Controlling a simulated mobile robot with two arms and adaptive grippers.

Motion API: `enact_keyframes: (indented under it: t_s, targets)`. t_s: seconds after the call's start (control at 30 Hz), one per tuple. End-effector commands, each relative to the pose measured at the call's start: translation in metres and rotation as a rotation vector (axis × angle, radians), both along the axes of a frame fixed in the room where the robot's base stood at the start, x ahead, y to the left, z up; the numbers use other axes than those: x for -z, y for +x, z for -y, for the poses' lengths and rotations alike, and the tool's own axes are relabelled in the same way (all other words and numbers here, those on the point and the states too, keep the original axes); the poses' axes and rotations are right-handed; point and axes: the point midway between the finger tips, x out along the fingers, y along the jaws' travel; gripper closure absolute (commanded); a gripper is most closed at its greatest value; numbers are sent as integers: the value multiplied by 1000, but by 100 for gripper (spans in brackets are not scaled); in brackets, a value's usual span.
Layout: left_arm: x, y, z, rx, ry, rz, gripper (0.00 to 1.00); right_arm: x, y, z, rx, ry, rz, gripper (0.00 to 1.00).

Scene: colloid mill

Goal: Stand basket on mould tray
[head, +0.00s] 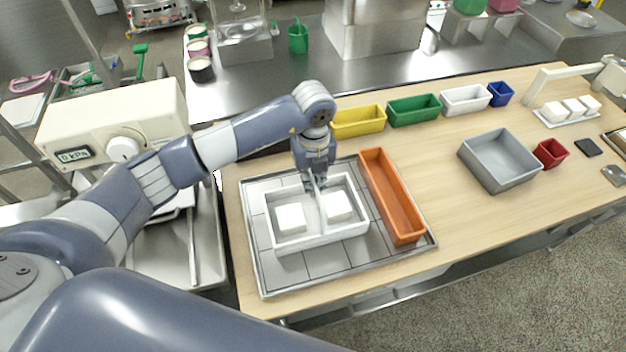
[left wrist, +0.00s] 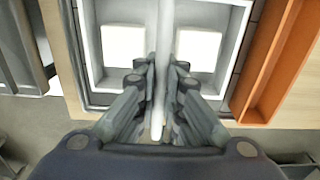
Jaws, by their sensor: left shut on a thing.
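The basket (head: 318,238) is a white open box with a central divider and one white block (head: 290,217) in each of its two halves. It appears upright, over the mould tray (head: 262,279), a flat grey metal tray with a grid of lines and a raised rim. Whether its base touches the tray I cannot tell. My left gripper (head: 316,186) comes from above and is shut on the basket's middle bar; the left wrist view shows the fingers (left wrist: 162,85) on both sides of this white bar. My right gripper is not in view.
A long orange bin (head: 391,197) lies along the tray's right side, close to the basket. Yellow (head: 358,121), green (head: 413,108) and white bins line the back of the wooden table. A grey bin (head: 499,160) stands right; bare wood lies between it and the orange bin.

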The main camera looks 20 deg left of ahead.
Motion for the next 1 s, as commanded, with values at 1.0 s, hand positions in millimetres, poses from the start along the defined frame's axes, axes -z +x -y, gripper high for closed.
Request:
enact_keyframes:
  t_s: [1.0]
  targets:
    - [-61,2,0,1,-2,6,71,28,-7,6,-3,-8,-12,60]
